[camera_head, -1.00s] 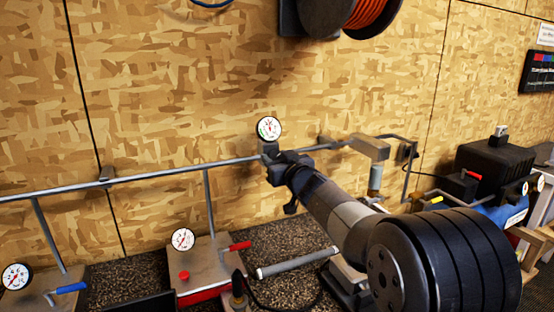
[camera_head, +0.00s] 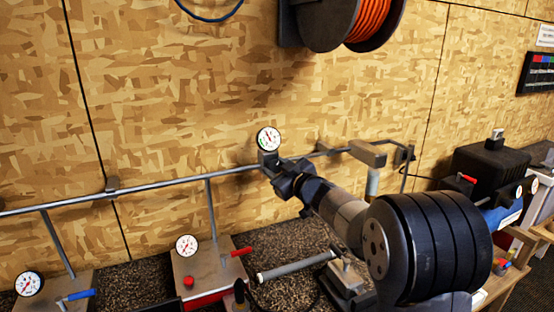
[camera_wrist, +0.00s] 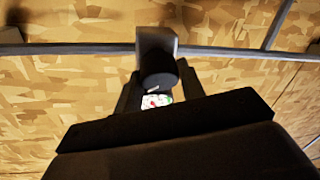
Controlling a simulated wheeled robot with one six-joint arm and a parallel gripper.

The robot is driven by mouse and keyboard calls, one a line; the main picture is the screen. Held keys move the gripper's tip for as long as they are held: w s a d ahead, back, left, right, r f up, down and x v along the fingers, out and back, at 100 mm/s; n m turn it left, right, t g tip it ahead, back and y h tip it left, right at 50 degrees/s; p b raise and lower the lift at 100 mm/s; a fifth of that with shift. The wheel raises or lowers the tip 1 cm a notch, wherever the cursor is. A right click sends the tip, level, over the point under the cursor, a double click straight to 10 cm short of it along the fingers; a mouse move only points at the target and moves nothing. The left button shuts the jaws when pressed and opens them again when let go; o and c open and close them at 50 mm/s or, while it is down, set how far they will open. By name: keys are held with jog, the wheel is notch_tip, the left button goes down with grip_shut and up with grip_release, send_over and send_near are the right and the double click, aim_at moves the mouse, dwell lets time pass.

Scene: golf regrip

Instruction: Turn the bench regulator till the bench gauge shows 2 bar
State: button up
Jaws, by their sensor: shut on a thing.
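The bench gauge (camera_head: 268,139) is a round white dial on top of the regulator body (camera_head: 267,158), on the wall pipe. Its needle is too small to read surely. My gripper (camera_head: 283,178) is shut on the regulator knob, just below and right of the gauge. In the wrist view the dark round regulator knob (camera_wrist: 158,78) sits between my fingers, under a grey block (camera_wrist: 156,40). A sliver of a white dial with red and green marks (camera_wrist: 156,101) shows there, mostly hidden by my gripper.
Two other gauges, one middle (camera_head: 187,245) and one at left (camera_head: 28,284), stand on stations with red and blue levers. A metal pipe (camera_head: 140,190) runs along the board wall. A hose reel (camera_head: 345,22) hangs above. A black machine (camera_head: 488,170) stands at right.

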dwell(0.3)
jog(key=o, duration=1)
jog(key=b+v, duration=0.1)
jog(key=v, duration=1)
jog(key=shift+w, duration=0.1)
